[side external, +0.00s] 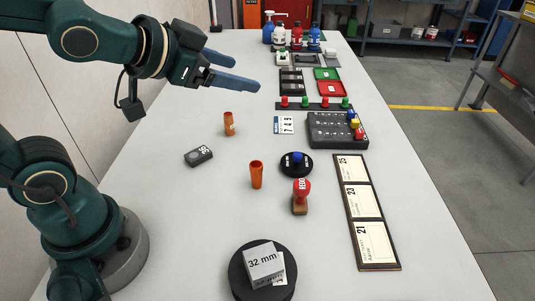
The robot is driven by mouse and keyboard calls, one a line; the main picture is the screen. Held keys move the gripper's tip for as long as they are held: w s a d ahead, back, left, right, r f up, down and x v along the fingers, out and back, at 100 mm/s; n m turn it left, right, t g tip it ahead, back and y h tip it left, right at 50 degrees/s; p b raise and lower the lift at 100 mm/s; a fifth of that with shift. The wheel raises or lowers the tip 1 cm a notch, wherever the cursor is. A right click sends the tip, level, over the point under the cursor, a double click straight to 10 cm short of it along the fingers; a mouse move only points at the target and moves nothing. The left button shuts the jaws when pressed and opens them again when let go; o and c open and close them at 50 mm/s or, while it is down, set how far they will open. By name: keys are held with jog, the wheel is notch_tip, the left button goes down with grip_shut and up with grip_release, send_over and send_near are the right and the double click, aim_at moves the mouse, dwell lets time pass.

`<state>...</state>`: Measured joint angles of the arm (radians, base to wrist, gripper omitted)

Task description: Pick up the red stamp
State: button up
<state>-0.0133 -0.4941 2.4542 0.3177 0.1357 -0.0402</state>
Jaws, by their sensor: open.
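The red stamp (301,190) has a rounded red top with white lettering and a brown base. It stands upright on the white table (190,235), right of the middle of the picture. My gripper (258,82) is in the upper left part of the side external view, above the table and well away from the stamp. Its two blue-grey fingers are apart with nothing between them, and they point to the right.
Near the stamp are an orange cylinder (257,174), a black disc with a blue knob (296,164) and a card board (366,212). A round black stand (235,278) with a 32 mm block (264,262) is in front. Another orange cylinder (229,124) and a dark block (198,156) lie left.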

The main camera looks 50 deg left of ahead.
jog(key=w+d+f+m+t+h, duration=0.1)
jog(key=w+d+m+h, duration=0.15)
jog(key=w, duration=0.25)
jog(key=m+g+h, duration=0.3)
jog(key=m+h, duration=0.2)
jog(key=h, duration=0.2)
send_over(295, 184)
jog(key=w, duration=0.2)
jog(key=shift+n, duration=0.25)
jog(key=f, duration=1.1)
jog(key=shift+s+a+f, duration=0.15)
jog(key=shift+a+f, duration=0.1)
jog(key=shift+f, duration=0.15)
jog(key=shift+n+g, duration=0.4)
jog(key=shift+g, duration=0.2)
jog(key=f, duration=0.1)
jog(key=s+f, duration=0.1)
jog(key=f, duration=0.1)
jog(key=s+f, duration=0.1)
jog(key=f, duration=0.1)
jog(key=shift+d+f, duration=0.1)
jog(key=shift+f, duration=0.05)
jog(key=shift+x, duration=2.5)
grip_shut()
